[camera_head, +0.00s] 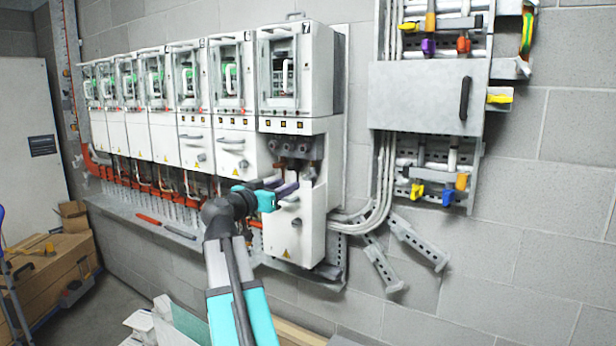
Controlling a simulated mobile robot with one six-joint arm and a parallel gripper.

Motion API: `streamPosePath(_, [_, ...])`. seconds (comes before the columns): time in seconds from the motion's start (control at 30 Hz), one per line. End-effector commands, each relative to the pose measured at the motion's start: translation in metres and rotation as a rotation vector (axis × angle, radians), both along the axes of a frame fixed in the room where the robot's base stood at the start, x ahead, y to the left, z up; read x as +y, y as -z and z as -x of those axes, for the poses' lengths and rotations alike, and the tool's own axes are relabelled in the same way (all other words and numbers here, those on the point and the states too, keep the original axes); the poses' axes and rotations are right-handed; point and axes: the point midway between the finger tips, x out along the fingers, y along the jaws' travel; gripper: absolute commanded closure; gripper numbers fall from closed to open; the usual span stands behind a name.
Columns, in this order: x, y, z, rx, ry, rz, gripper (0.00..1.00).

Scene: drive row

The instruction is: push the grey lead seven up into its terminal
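Drive 7 (292,70) is the rightmost and nearest unit in the row, marked 7 at its top. Its terminal recess (297,147) is uncovered below the main body, with dark round terminals in a row and short brownish and grey lead ends under them. I cannot tell which of these is the grey lead. A white cover (300,228) hangs lower, with a handle and a yellow warning triangle. My gripper (282,186), dark with teal parts, is in front of the recess's lower left. Its fingers hide part of the leads, and whether they grip anything is unclear.
Several closed white drives (190,80) run off to the left above orange wiring. A grey metal ledge (165,228) with tools runs below. A grey cabinet (425,97) and bent conduits (383,190) are on the right. Loose brackets (420,242) lean at the wall.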

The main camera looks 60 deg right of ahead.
Motion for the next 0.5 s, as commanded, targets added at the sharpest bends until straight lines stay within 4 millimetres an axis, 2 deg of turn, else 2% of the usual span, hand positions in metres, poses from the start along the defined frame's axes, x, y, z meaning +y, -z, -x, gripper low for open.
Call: streamPosePath(0.5, [-0.072, -0.002, 0.000, 0.001, 0.002, -0.002, 0.64])
